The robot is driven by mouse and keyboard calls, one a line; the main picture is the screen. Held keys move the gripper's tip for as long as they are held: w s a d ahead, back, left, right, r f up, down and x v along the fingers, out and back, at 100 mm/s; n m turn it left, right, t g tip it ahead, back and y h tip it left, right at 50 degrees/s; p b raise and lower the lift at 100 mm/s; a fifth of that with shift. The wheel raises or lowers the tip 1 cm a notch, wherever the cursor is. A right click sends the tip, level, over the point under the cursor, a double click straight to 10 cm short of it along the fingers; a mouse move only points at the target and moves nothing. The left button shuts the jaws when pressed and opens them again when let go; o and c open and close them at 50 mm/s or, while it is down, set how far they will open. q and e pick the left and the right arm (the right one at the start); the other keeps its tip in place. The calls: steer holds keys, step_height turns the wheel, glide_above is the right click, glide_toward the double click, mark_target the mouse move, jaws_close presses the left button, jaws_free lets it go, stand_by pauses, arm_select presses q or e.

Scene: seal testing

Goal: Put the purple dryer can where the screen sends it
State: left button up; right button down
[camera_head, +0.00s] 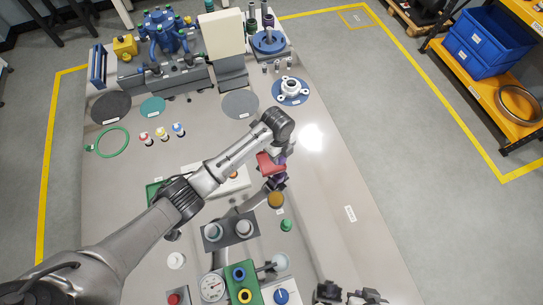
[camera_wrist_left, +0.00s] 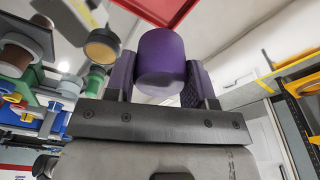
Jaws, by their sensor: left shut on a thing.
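The purple dryer can (camera_wrist_left: 162,60) is between the two fingers of my left gripper (camera_wrist_left: 155,85) in the left wrist view. My left gripper is shut on it, above the bench. In the head view the arm largely hides the can, and my left gripper (camera_head: 279,182) shows beside a red tray-like piece (camera_head: 268,163). A cream panel (camera_head: 222,33), which may be the screen, stands at the back; I cannot read anything on it. My right gripper (camera_head: 347,294) is at the bottom edge, partly cut off, and its opening is unclear.
A brown-topped round part (camera_head: 276,200) and a green part (camera_head: 286,225) stand close to my left gripper. A grey block with two round pieces (camera_head: 230,231) and a gauge (camera_head: 212,287) are nearer. A white flanged part (camera_head: 291,88) is behind. The bench's right side is mostly clear.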

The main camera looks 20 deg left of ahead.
arm_select(q)
steer(key=a+f, duration=0.1)
steer(key=a, duration=0.1)
steer(key=w+a+f, duration=0.1)
steer(key=shift+a+f, duration=0.15)
steer(key=shift+a, duration=0.2)
steer(key=shift+f+b, duration=0.7)
steer(key=shift+f, duration=1.3)
steer(key=shift+f, duration=0.2)
steer(key=o, duration=1)
steer(key=shift+c, duration=0.2)
step_height(320, 180, up, 12)
steer(key=a+p, duration=0.1)
steer(key=p, duration=0.1)
steer(key=shift+w+a+r, duration=0.15)
steer(key=shift+w+r, duration=0.05)
steer(key=shift+w, duration=0.1)
